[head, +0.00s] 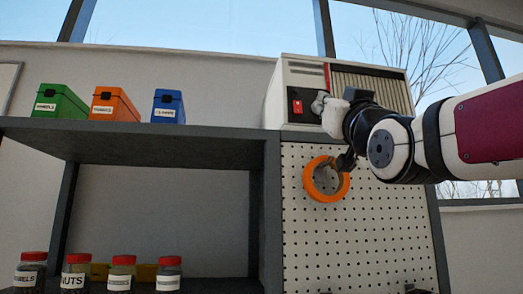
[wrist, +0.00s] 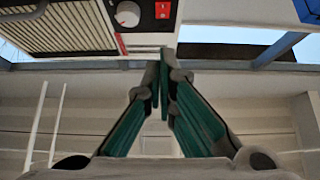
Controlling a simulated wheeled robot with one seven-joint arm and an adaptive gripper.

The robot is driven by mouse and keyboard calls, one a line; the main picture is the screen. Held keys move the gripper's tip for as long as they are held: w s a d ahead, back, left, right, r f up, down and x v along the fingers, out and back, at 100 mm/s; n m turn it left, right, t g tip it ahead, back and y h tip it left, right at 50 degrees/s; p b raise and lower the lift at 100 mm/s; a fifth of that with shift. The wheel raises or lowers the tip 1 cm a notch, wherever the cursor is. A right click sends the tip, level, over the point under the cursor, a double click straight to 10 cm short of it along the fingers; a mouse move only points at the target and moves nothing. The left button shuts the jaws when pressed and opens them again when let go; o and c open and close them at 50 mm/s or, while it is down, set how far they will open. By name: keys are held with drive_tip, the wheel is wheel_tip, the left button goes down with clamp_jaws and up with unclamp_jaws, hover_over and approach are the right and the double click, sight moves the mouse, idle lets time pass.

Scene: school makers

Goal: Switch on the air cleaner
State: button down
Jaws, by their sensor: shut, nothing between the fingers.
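The air cleaner (head: 289,74) is a cream box with a slatted grille, standing on top of the pegboard unit. Its red switch (head: 297,107) sits in a dark plate at the left of the front. In the wrist view, which is upside down, the switch (wrist: 163,10) is at the top, beside a round pale knob (wrist: 128,14). My gripper (head: 322,104) is in front of the cleaner, right of the switch, and hides part of its front. In the wrist view my gripper (wrist: 164,80) is shut and empty, its tips apart from the switch in the picture. Whether they touch the cleaner is unclear.
An orange ring (head: 312,181) hangs on the pegboard (head: 385,235) below my gripper. Green (head: 61,103), orange (head: 114,104) and blue (head: 169,106) boxes stand on the shelf to the left. Several red-lidded jars (head: 73,273) stand lower down. Windows are behind.

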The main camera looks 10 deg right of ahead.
drive_tip(key=p, duration=0.4)
approach(300, 102)
wheel_tip(300, 102, up, 3)
drive_tip(key=shift+w+f+p, duration=0.1)
drive_tip(key=shift+w+p, duration=0.45)
drive_tip(key=shift+w, duration=1.3)
